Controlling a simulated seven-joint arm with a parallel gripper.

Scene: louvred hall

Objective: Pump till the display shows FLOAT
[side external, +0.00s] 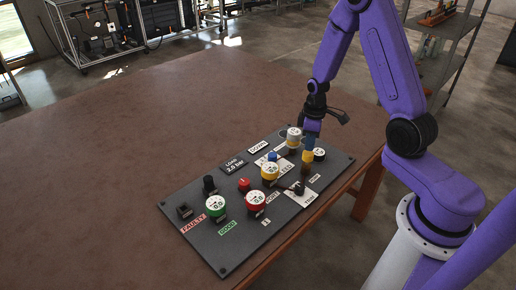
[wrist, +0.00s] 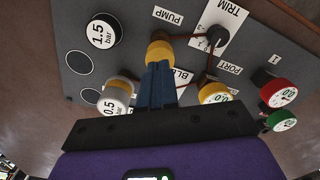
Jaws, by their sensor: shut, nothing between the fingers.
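A dark panel (side external: 238,231) lies on the brown table, carrying several knobs and gauges. The display plate (side external: 259,147) reads DOWN, and a plate beside it (side external: 234,165) reads LOAD 2.0 bar. The yellow pump knob (wrist: 159,50) stands by the PUMP label (wrist: 168,17); it also shows in the side view (side external: 308,157). My gripper (wrist: 160,68) is shut and empty, its blue fingertips right at the pump knob's top; I cannot tell whether they press it. In the side view my gripper (side external: 310,138) points down over the knob.
A black gauge (wrist: 100,31) reads 1.5 bar and a grey-topped gauge (wrist: 117,97) reads 0.5. A yellow gauge (wrist: 214,92), a red gauge (wrist: 280,92) and a green gauge (wrist: 281,121) stand close by. A black TRIM knob (wrist: 216,36) is beside the pump. The table's left side (side external: 90,160) is clear.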

